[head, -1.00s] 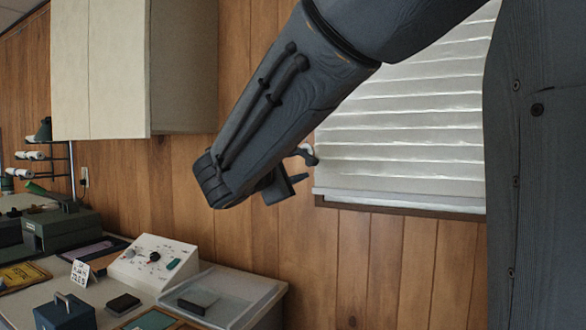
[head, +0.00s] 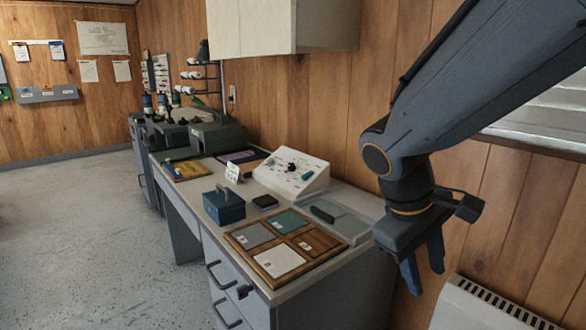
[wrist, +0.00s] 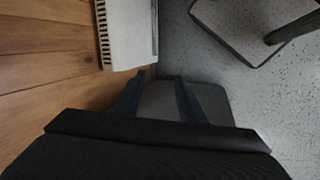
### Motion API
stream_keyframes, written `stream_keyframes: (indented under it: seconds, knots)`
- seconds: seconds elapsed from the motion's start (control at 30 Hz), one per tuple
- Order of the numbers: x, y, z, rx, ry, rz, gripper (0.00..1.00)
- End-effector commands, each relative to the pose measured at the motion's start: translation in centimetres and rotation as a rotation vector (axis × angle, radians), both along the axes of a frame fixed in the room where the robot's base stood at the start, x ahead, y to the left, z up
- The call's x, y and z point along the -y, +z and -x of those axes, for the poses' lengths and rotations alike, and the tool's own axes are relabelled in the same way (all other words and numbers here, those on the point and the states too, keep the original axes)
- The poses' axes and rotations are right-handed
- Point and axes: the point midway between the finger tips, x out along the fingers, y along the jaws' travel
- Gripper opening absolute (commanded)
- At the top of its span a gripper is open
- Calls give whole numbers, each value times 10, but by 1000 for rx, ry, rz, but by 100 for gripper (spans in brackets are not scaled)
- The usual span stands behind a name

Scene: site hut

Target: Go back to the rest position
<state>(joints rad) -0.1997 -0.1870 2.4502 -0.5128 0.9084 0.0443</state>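My gripper (head: 424,268) hangs pointing down at the right of the head view, beyond the right end of the desk and in front of the wood-panelled wall. Its two blue fingers are apart, with nothing seen between them. In the wrist view my gripper (wrist: 158,85) also shows its fingers spread, with a grey surface and the speckled floor behind them.
A white heater (head: 480,308) stands low at right. The floor (head: 90,235) at left is open.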

Motion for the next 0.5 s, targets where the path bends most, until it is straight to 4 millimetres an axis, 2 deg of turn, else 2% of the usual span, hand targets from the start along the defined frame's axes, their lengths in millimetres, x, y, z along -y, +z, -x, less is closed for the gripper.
stream_keyframes:
  seconds: [0.1, 0.2, 0.4, 0.47, 0.5]
  knots:
    - [-32, -20, 24, -24, -94, -148, 37]
    - [-54, -31, 38, -37, -160, -245, 37]
    - [-92, -43, 57, -53, -285, -408, 37]
    - [-101, -46, 62, -57, -321, -451, 37]
    - [-99, -40, 62, -57, -331, -452, 37]
